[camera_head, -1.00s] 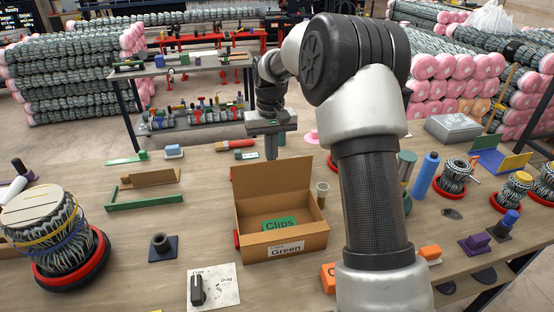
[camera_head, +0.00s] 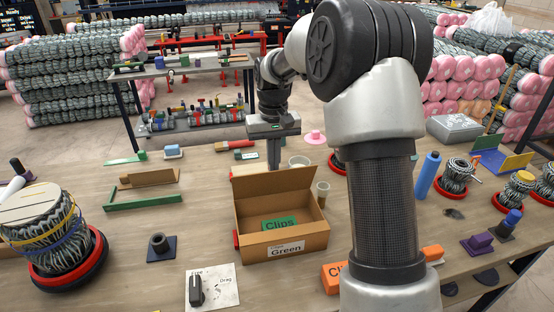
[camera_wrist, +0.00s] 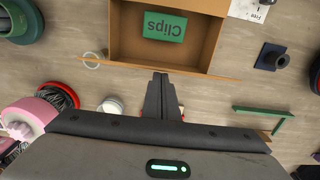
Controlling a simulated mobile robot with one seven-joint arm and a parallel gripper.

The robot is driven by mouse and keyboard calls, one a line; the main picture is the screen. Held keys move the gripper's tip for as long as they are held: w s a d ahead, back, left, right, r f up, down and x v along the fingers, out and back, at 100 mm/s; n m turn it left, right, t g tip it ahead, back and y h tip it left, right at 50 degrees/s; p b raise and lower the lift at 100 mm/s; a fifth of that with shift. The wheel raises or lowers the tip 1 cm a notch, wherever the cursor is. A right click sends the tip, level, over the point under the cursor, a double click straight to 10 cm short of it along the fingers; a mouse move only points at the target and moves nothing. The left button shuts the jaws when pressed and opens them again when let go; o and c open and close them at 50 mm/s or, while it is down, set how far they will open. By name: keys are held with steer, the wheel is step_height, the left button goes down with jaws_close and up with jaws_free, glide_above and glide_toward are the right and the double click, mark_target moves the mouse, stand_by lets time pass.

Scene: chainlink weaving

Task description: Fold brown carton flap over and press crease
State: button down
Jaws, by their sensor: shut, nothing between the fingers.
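The brown carton (camera_head: 318,240) stands open on the table with a "Green" label on its front. A green "Clips" block (camera_head: 280,223) lies inside; it also shows in the wrist view (camera_wrist: 165,26). The carton's back flap (camera_head: 285,182) stands up at the far side and is not folded over the opening. In the wrist view the flap (camera_wrist: 215,75) is a thin, nearly edge-on strip. My gripper (camera_head: 273,166) is shut and empty, pointing down just behind the flap's top edge. Its fingertips (camera_wrist: 160,76) are close to the flap; I cannot tell whether they touch.
A small cup (camera_head: 322,194) stands right of the carton and a whitish ring-like container (camera_head: 299,162) behind it. A switch plate (camera_head: 213,287) and an orange block (camera_head: 334,276) lie in front. A green frame (camera_head: 143,198) lies to the left.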

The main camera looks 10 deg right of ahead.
mark_target(277, 178)
steer(key=shift+s+f+b, duration=0.25)
steer(key=shift+s+b, duration=0.15)
steer(key=shift+s, duration=0.55)
steer(key=shift+f, duration=0.1)
steer(key=shift+s+f+b, duration=0.45)
steer(key=shift+s+b, duration=0.35)
steer(key=shift+s, duration=0.05)
steer(key=shift+f, duration=0.15)
